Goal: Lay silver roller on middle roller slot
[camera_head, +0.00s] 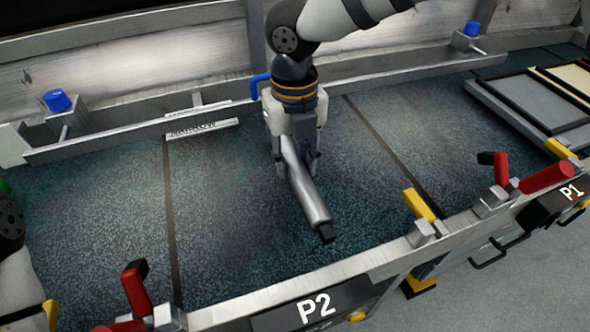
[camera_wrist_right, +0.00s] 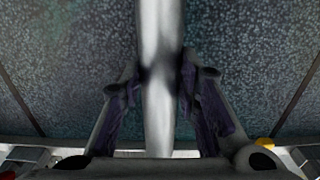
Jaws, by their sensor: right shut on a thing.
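In the right wrist view the roller (camera_wrist_right: 160,30) runs upright between the two dark finger pads of my right gripper (camera_wrist_right: 159,84). I cannot tell how high the roller is above the dark speckled surface (camera_head: 230,220). Which part is the middle roller slot is not clear. A bit of my left arm shows at the left edge, but its gripper is out of view.
A front rail (camera_head: 257,305) carries a P2 plate (camera_head: 313,307), red handles (camera_head: 136,290) and yellow blocks (camera_head: 418,205). A back rail (camera_head: 400,82) has blue knobs (camera_head: 58,101) and a label (camera_head: 200,130). Flat panels (camera_head: 540,97) lie at right. The surface left of the roller is clear.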

